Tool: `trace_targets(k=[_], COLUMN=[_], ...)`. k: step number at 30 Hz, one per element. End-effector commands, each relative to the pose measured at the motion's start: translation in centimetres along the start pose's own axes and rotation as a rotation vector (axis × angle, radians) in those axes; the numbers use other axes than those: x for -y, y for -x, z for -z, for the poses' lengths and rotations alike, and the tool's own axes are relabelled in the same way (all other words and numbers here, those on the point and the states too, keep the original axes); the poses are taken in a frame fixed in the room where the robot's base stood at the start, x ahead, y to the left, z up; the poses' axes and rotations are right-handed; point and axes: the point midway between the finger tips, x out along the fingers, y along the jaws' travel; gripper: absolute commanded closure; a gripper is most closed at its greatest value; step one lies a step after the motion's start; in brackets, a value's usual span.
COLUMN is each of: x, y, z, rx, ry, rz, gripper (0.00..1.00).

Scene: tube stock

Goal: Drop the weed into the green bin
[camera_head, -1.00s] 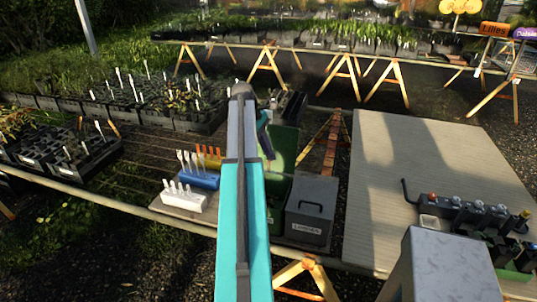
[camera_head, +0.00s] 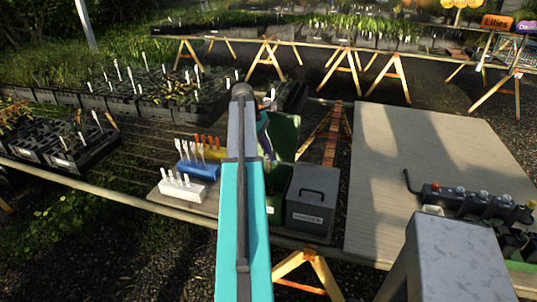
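Green box walls show just right of my arm: an upright green panel (camera_head: 284,137) and a dark green open box (camera_head: 277,183) in front of it. I cannot tell for sure which is the green bin. My turquoise and grey arm link covers the middle of the view and hides much of this area. A dark part beside the link, in front of the green panel, may belong to my wrist or gripper. My fingertips cannot be made out. No weed can be picked out.
A grey lidded box (camera_head: 312,202) stands right of the green box. White (camera_head: 182,191), blue (camera_head: 197,174) and yellow (camera_head: 211,154) label holders stand left of my arm. Seedling trays (camera_head: 65,150) fill the left. A bare board (camera_head: 430,150) lies right, with dark equipment (camera_head: 478,207) on it.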

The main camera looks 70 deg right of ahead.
Motion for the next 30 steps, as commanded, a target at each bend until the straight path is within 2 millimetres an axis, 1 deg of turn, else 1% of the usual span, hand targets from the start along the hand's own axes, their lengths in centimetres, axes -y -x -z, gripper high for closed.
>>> trace_targets(k=[7, 9, 11, 23, 26, 30], x=[0.0, 0.0, 0.0, 0.0, -0.1, -0.1], y=[0.0, 0.0, 0.0, 0.2, 0.6, 1.8], z=[0.0, 0.0, 0.0, 0.0, 0.0, 0.1], rx=[0.000, 0.000, 0.000, 0.000, 0.000, -0.001], ry=[0.000, 0.000, 0.000, 0.000, 0.000, 0.000], rz=[0.000, 0.000, 0.000, 0.000, -0.001, -0.002], gripper=[1.00, 0.88, 0.78, 0.78, 0.78, 0.78])
